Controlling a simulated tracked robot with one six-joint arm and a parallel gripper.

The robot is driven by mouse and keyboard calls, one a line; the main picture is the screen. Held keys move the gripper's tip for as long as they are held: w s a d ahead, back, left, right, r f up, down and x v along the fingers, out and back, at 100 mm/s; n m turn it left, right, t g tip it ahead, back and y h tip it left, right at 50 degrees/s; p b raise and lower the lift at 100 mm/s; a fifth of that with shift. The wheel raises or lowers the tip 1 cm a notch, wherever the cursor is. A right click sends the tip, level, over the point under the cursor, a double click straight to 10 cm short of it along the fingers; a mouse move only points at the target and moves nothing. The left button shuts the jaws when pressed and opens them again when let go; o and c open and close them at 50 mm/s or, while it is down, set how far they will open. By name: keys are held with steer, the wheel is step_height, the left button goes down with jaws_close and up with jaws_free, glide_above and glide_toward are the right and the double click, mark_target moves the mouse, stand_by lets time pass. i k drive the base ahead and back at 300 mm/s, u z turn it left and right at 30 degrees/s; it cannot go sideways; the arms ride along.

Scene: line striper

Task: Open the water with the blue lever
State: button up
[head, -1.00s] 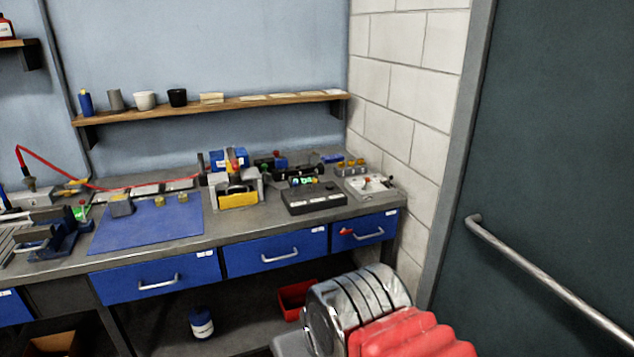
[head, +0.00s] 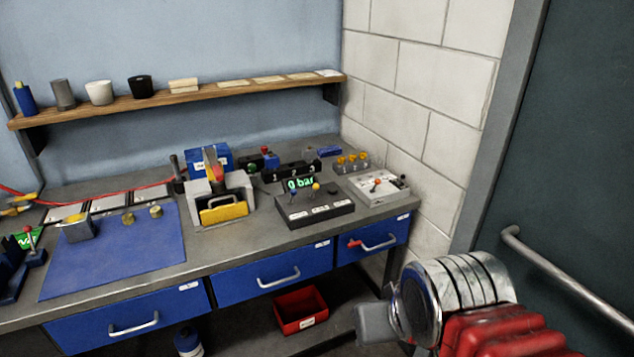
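A dark control box (head: 315,212) stands on the right part of the bench. A small lever with a blue knob (head: 293,190) rises from its left side. A lever with a yellow knob (head: 316,187) stands to its right. A green display (head: 299,184) behind them reads "0 bar". No water is visible. My arm's metal and red parts are at the lower right, well in front of the bench and apart from the levers.
A grey switch box (head: 377,187) with a red-knobbed lever is right of the control box. A grey and yellow device (head: 221,200) stands left. A blue mat (head: 115,255) lies farther left. A shelf (head: 185,98) hangs above. A door (head: 570,150) is at right.

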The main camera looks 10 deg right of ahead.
mark_target(293, 192)
steer(key=i, duration=0.75)
steer(key=u, duration=0.6)
steer(key=i, duration=0.55)
steer(key=u, duration=0.45)
